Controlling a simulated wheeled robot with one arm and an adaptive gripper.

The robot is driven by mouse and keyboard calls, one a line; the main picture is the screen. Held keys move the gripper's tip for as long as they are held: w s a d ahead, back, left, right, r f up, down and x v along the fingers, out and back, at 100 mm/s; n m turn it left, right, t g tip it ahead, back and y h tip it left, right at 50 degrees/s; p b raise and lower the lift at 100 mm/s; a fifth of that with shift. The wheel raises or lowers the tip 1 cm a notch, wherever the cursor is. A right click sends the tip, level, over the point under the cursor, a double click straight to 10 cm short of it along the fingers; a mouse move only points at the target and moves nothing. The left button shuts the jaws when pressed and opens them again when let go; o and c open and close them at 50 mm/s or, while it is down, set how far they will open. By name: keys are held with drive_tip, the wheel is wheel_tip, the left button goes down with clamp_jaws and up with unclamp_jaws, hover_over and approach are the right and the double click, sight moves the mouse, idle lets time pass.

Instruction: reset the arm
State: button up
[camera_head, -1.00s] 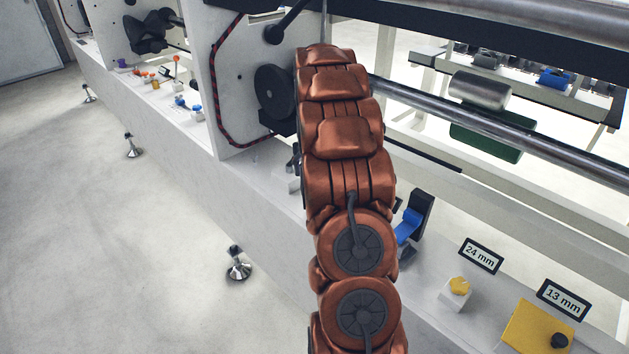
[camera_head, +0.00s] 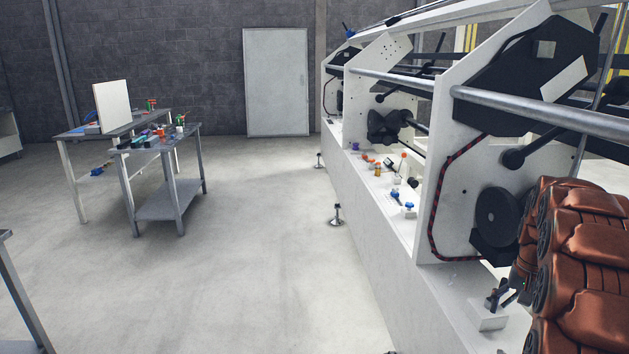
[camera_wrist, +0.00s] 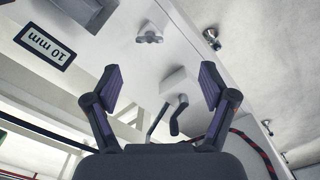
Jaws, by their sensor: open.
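My gripper (camera_wrist: 160,88) shows in the wrist view with its two dark, purple-padded fingers spread wide and nothing between the pads. Beyond the fingers is a white block (camera_wrist: 178,84) with a dark bent lever, on the white ledge of the rack. They look apart from the fingers. In the head view my copper-coloured arm (camera_head: 590,270) fills the lower right edge, beside the rack (camera_head: 452,125). My gripper is out of that view.
A 10 mm label (camera_wrist: 45,46) appears upside down in the wrist view. Small coloured parts (camera_head: 377,168) stand on the rack's ledge. Left of the rack the floor (camera_head: 265,240) is open. A grey table (camera_head: 170,207) with small items stands farther left, near a grey door (camera_head: 277,82).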

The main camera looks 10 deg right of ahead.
drive_tip(key=s+a+r+n+p, duration=0.1)
drive_tip(key=s+a+r, duration=0.25)
drive_tip(key=a, duration=0.45)
drive_tip(key=s+a+r+n+g+p, duration=0.1)
drive_tip(key=s+a+r+n, duration=0.2)
drive_tip(key=a, duration=0.5)
drive_tip(key=s+a+r+p, duration=0.1)
drive_tip(key=s+a+r, duration=0.25)
drive_tip(key=a, duration=0.45)
drive_tip(key=s+a+n+p, duration=0.1)
drive_tip(key=s+a, duration=0.4)
drive_tip(key=s, duration=0.5)
drive_tip(key=s+a+n+p, duration=0.2)
drive_tip(key=s+a, duration=0.3)
drive_tip(key=s, duration=0.5)
drive_tip(key=shift+a+f+n+g, duration=0.25)
drive_tip(key=shift+a+n+g, duration=0.15)
drive_tip(key=shift+n, duration=0.3)
